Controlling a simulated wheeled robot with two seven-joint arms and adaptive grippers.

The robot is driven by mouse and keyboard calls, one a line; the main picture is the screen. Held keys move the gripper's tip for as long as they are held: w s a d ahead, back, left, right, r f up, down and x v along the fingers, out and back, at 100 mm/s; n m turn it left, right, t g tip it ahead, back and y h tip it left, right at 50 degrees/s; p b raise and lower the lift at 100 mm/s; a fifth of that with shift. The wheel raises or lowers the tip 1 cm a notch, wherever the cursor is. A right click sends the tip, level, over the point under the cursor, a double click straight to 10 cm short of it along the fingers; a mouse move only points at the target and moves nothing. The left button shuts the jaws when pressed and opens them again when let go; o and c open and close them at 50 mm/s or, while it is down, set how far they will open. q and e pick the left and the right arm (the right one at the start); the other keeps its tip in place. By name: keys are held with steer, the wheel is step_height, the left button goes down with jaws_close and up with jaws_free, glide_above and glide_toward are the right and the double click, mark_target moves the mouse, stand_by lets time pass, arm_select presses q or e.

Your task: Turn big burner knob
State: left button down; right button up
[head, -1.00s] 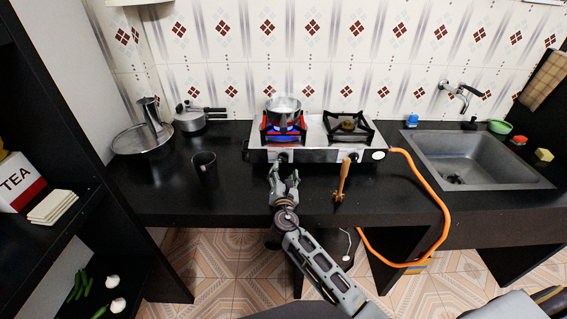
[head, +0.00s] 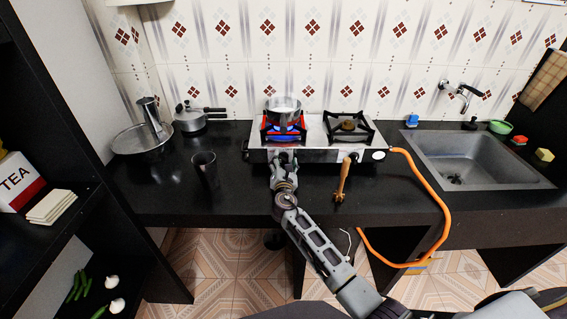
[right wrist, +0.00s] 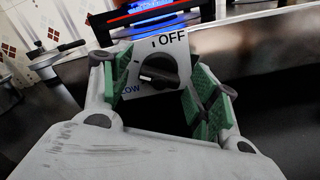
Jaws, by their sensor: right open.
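The two-burner stove (head: 318,155) stands on the black counter, with a lit blue flame under a metal pot (head: 283,108) on its left burner. The big burner knob (right wrist: 158,70) is a dark round dial on the stove's front panel in the right wrist view. OFF is printed above it and LOW, partly hidden, at its lower left. My right gripper (head: 284,162) is at the panel below the left burner. In the right wrist view its green-padded fingers (right wrist: 160,92) are open, one on each side of the knob; I cannot tell whether they touch it. My left gripper is not in view.
A dark cup (head: 204,168) is to the left. An orange hose (head: 436,195) runs from the stove's right side over the counter edge. A sink (head: 475,160) is at the right.

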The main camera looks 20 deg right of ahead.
steer(key=shift+c, duration=0.9)
steer(key=c, duration=0.8)
steer(key=shift+c, duration=0.2)
